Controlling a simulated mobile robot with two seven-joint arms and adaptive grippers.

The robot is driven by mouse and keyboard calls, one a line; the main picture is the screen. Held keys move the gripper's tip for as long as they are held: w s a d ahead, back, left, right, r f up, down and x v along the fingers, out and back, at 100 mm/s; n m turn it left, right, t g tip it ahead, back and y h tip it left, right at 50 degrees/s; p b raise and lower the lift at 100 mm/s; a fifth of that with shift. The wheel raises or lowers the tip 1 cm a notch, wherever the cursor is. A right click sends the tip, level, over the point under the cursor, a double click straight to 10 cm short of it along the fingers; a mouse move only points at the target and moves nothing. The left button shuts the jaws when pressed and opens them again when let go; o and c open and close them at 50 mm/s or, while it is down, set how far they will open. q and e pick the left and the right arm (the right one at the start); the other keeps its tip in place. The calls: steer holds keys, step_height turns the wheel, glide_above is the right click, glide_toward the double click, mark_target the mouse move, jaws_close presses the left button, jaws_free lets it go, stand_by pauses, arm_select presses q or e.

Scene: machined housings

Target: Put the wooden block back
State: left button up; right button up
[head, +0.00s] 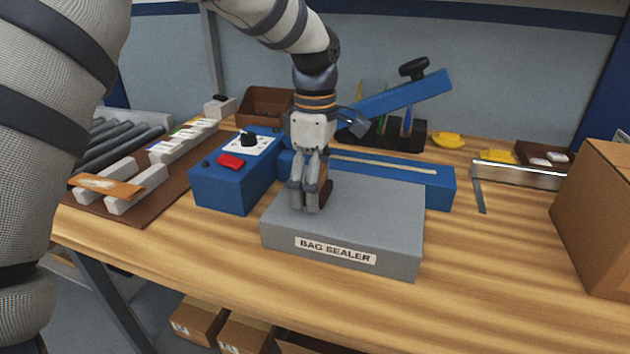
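My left gripper (306,203) points straight down over the grey platform (385,215) labelled BAG SEALER, its fingertips low at the platform's top. A brown piece (326,194), which looks like the wooden block, shows right beside and behind the fingers. The fingers hide much of it, and I cannot tell whether they are closed on it. The platform stands in front of a blue bag sealer (220,190) with a red button and a black knob. The sealer's blue arm (405,93) is raised. My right gripper is not in view.
At left, a flat wooden piece (105,187) lies across pale supports on a brown board (150,200), near rollers. A cardboard box (595,215) stands at right. A brown bin (266,104) and yellow items (448,140) are behind. The front-right tabletop is clear.

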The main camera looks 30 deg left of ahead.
arm_select(q)
step_height(320, 180, up, 12)
steer(key=shift+r+b, duration=0.2)
steer(key=shift+b, duration=0.1)
stand_by(0.5)
